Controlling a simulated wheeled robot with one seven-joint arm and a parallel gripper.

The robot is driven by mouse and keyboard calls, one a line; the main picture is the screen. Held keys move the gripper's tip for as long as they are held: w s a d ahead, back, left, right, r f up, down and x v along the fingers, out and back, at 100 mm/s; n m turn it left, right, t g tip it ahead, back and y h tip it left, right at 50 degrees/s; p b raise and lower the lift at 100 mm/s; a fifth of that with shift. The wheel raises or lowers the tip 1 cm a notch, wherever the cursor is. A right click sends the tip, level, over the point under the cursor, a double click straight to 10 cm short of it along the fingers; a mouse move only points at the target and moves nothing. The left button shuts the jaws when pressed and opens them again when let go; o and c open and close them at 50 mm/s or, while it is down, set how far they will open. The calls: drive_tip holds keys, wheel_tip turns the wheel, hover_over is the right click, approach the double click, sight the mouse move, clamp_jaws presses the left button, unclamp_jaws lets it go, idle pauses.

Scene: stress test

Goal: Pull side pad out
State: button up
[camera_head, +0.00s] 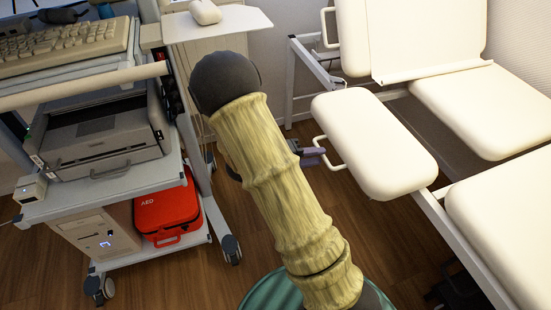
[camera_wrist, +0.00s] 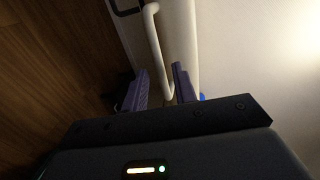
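The side pad (camera_head: 374,145) is a white cushion with rounded corners beside the white bed. A thin white handle (camera_head: 330,153) sticks out from its left edge. My gripper (camera_head: 313,155) is at this handle, partly hidden behind my arm. In the wrist view, the two purple fingers of my gripper (camera_wrist: 160,70) are apart. The white handle bar (camera_wrist: 157,45) runs between them, with gaps visible on both sides. The pad (camera_wrist: 250,60) fills the right of that view. Whether either finger touches the bar low down cannot be told.
A cart on the left carries a keyboard (camera_head: 65,45), a printer (camera_head: 105,135) and a red AED bag (camera_head: 168,212). A white tray (camera_head: 235,22) stands at the back. The bed's seat cushion (camera_head: 485,105) and frame are on the right. Wood floor (camera_head: 235,185) shows between cart and bed.

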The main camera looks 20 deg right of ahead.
drive_tip(key=p+v, duration=0.2)
drive_tip(key=v, duration=1.2)
drive_tip(key=shift+p, duration=0.35)
